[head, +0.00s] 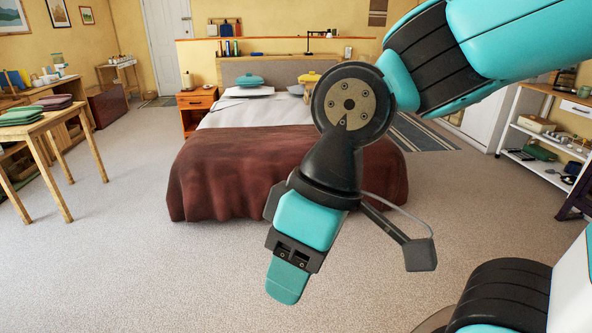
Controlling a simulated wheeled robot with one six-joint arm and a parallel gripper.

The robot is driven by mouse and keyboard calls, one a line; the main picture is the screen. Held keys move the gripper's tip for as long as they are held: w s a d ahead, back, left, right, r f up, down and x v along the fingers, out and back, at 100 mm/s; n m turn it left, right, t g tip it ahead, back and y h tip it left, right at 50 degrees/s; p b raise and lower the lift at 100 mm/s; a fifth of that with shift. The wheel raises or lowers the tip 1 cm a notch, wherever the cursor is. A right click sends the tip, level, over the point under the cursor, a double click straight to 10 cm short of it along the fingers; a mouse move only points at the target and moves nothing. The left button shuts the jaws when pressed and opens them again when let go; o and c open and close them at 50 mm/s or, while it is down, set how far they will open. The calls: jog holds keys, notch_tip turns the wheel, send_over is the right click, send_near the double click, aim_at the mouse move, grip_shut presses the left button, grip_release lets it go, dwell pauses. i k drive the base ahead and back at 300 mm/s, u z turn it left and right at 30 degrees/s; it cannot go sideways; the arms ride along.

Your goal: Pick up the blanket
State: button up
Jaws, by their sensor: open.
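A dark red-brown blanket (235,170) is draped over the foot end of the bed, hanging down its front and sides. My arm hides part of its right half. My gripper (287,282) is open and empty, pointing down in front of the bed, and looks apart from the blanket. Its fingers are seen from one side, so the gap between them does not show.
A wooden table (50,124) at left bears folded green cloth (20,116) and folded purple cloth (53,102). A wooden nightstand (197,101) stands left of the bed. White shelves (535,150) stand at right. The carpet (130,260) in front is clear.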

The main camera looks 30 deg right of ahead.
aim_at(18, 116)
jog(key=u, duration=0.4)
jog(key=i, duration=2.25)
jog(key=u, duration=0.6)
jog(key=i, duration=2.5)
jog(key=z, duration=0.2)
jog(key=i, duration=2.35)
jog(key=z, duration=0.5)
jog(key=i, duration=0.6)
